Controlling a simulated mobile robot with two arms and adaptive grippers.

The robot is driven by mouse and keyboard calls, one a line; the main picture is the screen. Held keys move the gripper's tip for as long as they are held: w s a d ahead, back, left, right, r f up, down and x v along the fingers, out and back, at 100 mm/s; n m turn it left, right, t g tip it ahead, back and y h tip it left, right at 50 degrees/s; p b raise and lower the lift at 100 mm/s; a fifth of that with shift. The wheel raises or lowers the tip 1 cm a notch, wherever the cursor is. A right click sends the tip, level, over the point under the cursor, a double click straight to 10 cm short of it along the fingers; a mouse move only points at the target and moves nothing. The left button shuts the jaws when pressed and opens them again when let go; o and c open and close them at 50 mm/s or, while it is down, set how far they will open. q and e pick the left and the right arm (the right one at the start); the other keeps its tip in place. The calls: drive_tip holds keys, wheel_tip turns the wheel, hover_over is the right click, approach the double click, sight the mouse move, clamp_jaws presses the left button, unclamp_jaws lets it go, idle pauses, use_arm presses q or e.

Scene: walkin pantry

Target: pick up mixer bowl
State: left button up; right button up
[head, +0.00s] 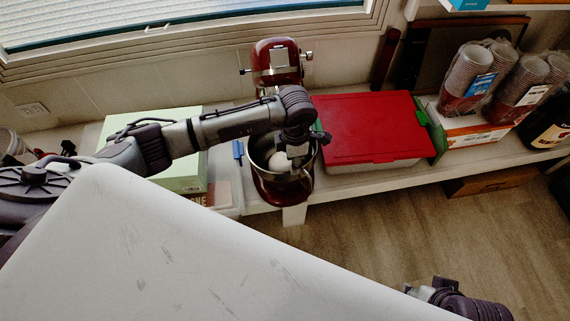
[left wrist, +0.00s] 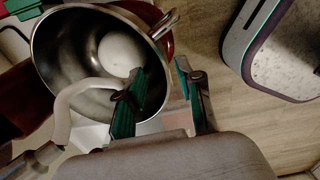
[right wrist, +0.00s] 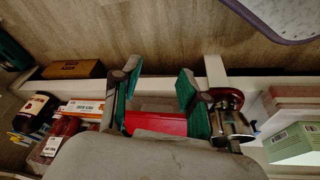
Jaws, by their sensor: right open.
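The mixer bowl (head: 306,168) is a shiny metal bowl on a dark red stand mixer (head: 276,62) on the shelf. In the left wrist view the bowl (left wrist: 62,50) has a side handle and holds a white rounded object (left wrist: 121,52). My left gripper (head: 298,160) is at the bowl's near right rim. In the left wrist view its jaws (left wrist: 165,90) are apart, one finger inside the bowl and the other outside, with the wall between them. I cannot tell whether they touch it. My right gripper (head: 424,290) is open and empty, away from the bowl; its fingers also show in the right wrist view (right wrist: 157,88).
A red-lidded box (head: 368,127) stands right of the mixer and a pale green box (head: 182,178) left of it. Bagged cups (head: 465,78) and a dark bottle (head: 548,125) are further right. The wooden floor (head: 420,220) before the shelf is clear.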

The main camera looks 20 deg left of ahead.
sight(292, 183)
use_arm(q)
drive_tip(key=f, duration=0.2)
drive_tip(key=f+b, duration=0.1)
drive_tip(key=shift+s+a+f, duration=0.15)
drive_tip(key=shift+s+f, duration=0.1)
drive_tip(key=shift+s, duration=0.05)
drive_tip(key=shift+f, duration=0.95)
use_arm(e)
drive_tip(key=w, duration=0.1)
drive_tip(key=w+t, duration=0.1)
drive_tip(key=w, duration=0.1)
drive_tip(key=shift+a+f+t, duration=0.15)
drive_tip(key=shift+a+t, duration=0.15)
drive_tip(key=shift+a, duration=0.1)
use_arm(q)
clamp_jaws()
use_arm(e)
drive_tip(key=shift+s, duration=0.1)
use_arm(q)
drive_tip(key=shift+w+r, duration=0.2)
drive_tip(key=shift+w, duration=0.05)
